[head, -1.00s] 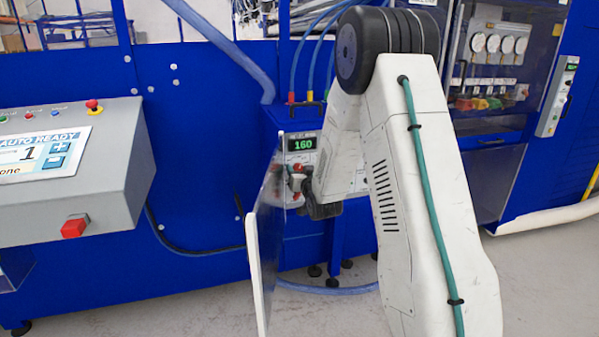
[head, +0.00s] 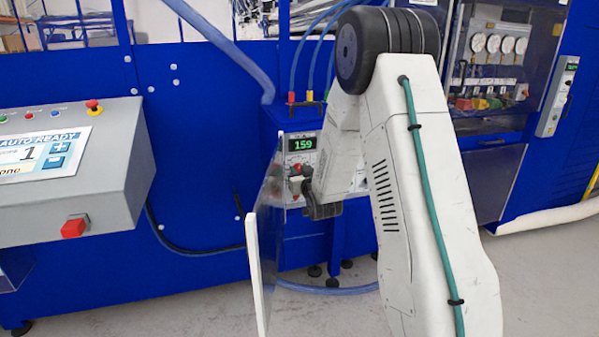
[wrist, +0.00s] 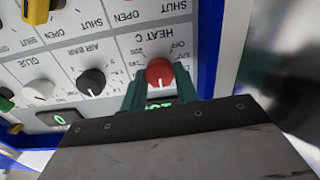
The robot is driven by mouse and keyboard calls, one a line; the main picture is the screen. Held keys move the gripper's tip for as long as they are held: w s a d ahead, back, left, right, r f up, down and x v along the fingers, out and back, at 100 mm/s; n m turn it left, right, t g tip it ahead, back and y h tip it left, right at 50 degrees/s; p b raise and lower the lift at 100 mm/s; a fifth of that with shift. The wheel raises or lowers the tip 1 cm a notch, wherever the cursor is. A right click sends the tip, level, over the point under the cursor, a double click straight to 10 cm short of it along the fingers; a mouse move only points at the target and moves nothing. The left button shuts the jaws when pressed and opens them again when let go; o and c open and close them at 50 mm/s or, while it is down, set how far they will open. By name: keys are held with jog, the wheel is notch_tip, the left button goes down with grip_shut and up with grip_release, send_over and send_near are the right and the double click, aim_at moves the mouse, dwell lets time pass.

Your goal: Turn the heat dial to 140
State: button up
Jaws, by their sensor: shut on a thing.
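The heat dial is a red knob (wrist: 159,72) on a white panel labelled HEAT C in the wrist view. My gripper (wrist: 158,84) has its two green fingers shut on the red knob, one on each side. In the head view my gripper (head: 312,205) is at the panel, and the arm partly hides the knob. The green display (head: 302,145) above reads 159. In the wrist view the display is mostly hidden behind my gripper.
A black AIR BAR knob (wrist: 92,82) and a white GLUE knob (wrist: 38,90) sit beside the heat dial. A clear open door panel (head: 262,240) stands just left of my gripper. A grey control console (head: 110,190) is further left.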

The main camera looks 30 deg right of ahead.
jog(key=n, duration=0.4)
jog(key=shift+n, duration=0.3)
jog(key=n, duration=0.4)
jog(key=shift+n, duration=0.4)
jog(key=shift+a+f, duration=0.1)
jog(key=o, duration=1)
jog(key=shift+v, duration=3.9)
